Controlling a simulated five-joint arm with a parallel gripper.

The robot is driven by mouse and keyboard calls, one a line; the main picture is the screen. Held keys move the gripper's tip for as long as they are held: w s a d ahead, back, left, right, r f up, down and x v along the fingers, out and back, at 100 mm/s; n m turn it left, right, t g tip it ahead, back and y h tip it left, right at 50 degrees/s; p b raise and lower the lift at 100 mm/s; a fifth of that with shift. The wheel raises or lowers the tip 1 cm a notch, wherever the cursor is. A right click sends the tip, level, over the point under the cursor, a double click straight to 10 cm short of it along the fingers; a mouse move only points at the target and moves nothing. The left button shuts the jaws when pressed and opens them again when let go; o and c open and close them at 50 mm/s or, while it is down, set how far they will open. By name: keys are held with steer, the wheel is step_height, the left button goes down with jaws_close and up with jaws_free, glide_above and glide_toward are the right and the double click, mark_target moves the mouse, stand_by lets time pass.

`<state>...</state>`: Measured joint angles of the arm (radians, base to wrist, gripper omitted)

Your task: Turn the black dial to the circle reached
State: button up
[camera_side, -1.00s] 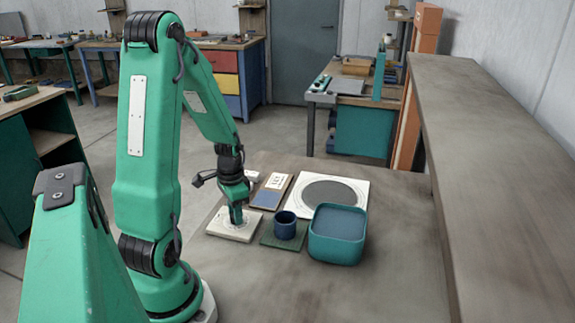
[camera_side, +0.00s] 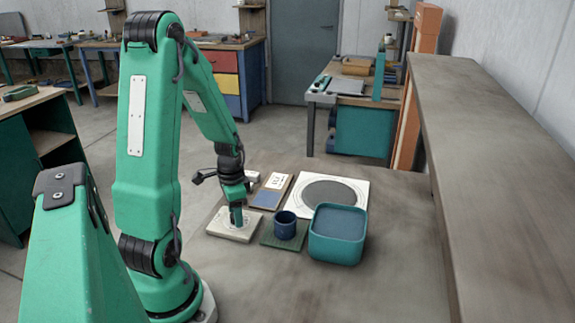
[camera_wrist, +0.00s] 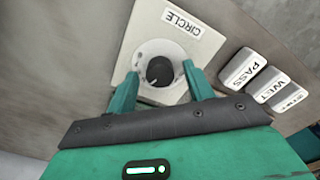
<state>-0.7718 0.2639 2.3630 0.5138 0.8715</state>
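The black dial (camera_wrist: 160,72) sits in a pale ring on a square off-white plate (camera_wrist: 146,40) lettered CIRCLE in the wrist view. A small light mark shows on the dial's face. My gripper (camera_wrist: 162,72) is open, with one green finger on each side of the dial and gaps between fingers and dial. In the side view my gripper (camera_side: 237,219) points down over the plate (camera_side: 222,232), and the dial is hidden behind it. A white square board with a round grey mesh screen (camera_side: 330,192) lies further back to the right.
White keys (camera_wrist: 243,69) lettered PASS and WET, plus a third I cannot read, stand right of the plate. A brown board with a card (camera_side: 275,181), a blue cup (camera_side: 285,225) on a green mat (camera_side: 270,240) and a teal bin (camera_side: 336,246) are close by.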

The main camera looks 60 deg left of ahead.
steer(key=shift+r, duration=3.9)
steer(key=d+r+t, duration=0.2)
steer(key=d+r, duration=0.5)
steer(key=d, duration=0.3)
steer(key=d+r+n+t, duration=0.1)
steer(key=d+r+t, duration=0.2)
steer(key=d+r, duration=0.4)
steer(key=shift+d+r+t, duration=0.15)
steer(key=shift+d+t, duration=0.15)
steer(key=shift+d, duration=2)
steer(key=shift+w, duration=0.1)
